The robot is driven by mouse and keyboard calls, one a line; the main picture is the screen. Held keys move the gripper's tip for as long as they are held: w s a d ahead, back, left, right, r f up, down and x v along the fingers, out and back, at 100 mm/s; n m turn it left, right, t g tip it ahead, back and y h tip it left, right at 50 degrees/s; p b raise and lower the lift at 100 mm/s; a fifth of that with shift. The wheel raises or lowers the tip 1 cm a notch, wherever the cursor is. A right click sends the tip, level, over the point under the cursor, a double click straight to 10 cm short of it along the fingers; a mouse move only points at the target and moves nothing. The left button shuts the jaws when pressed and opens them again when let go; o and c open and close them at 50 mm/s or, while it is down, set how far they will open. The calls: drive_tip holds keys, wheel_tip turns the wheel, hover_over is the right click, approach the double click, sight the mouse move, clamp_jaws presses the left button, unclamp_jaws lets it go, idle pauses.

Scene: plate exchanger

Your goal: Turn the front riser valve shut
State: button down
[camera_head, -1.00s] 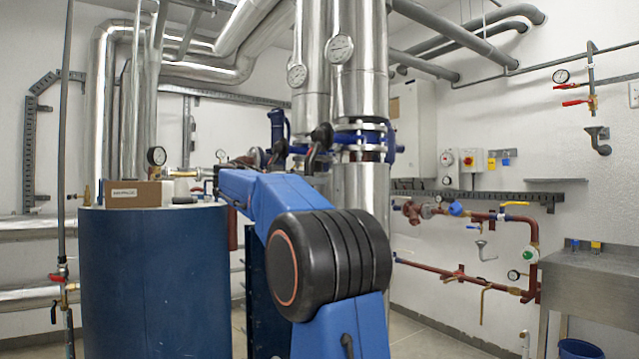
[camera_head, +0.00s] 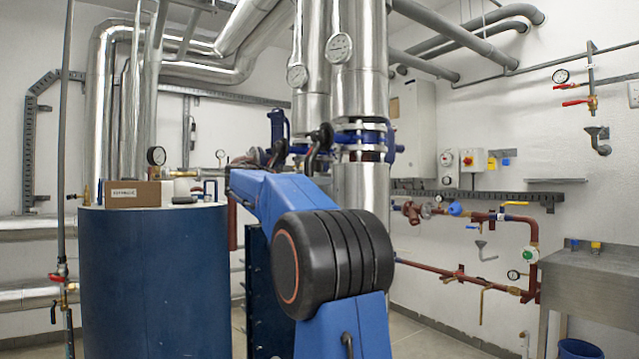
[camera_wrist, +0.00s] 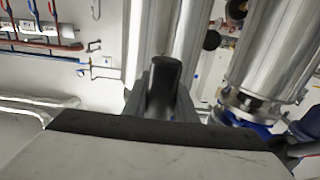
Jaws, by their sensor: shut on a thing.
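In the wrist view, my gripper (camera_wrist: 163,108) is shut on a dark, round-topped handle (camera_wrist: 166,72), which stands up between its two fingers. The handle's lower part is hidden by the fingers and the dark gripper body. In the head view, the front riser (camera_head: 360,85) is a thick silver pipe with blue flanges (camera_head: 360,138) at valve height. A dark lever-like part (camera_head: 321,137) stands just left of these flanges. My blue forearm reaches up toward the risers, and my gripper cannot be made out clearly there.
A second silver riser (camera_head: 309,90) with a blue upright lever (camera_head: 278,125) is close on the left. A blue tank (camera_head: 155,285) with a cardboard box (camera_head: 138,194) on top stands at left. Red-brown piping (camera_head: 465,275) runs along the right wall.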

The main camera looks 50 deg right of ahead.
drive_tip(key=shift+s, duration=0.1)
drive_tip(key=s+a+r+n, duration=0.2)
drive_tip(key=s+r+n, duration=0.2)
drive_tip(key=s+n, duration=0.45)
drive_tip(key=s+a+r+n, duration=0.1)
drive_tip(key=s+r+n, duration=0.3)
drive_tip(key=r+n, duration=0.5)
drive_tip(key=shift+s+a+r, duration=0.15)
drive_tip(key=shift+s+r, duration=0.25)
drive_tip(key=shift+r, duration=0.2)
drive_tip(key=shift+r+n, duration=0.1)
drive_tip(key=shift+n, duration=0.15)
drive_tip(key=c, duration=1.4)
unclamp_jaws()
drive_tip(key=shift+c, duration=0.2)
drive_tip(key=shift+a, duration=0.15)
drive_tip(key=v, duration=1.7)
drive_tip(key=shift+w, duration=0.15)
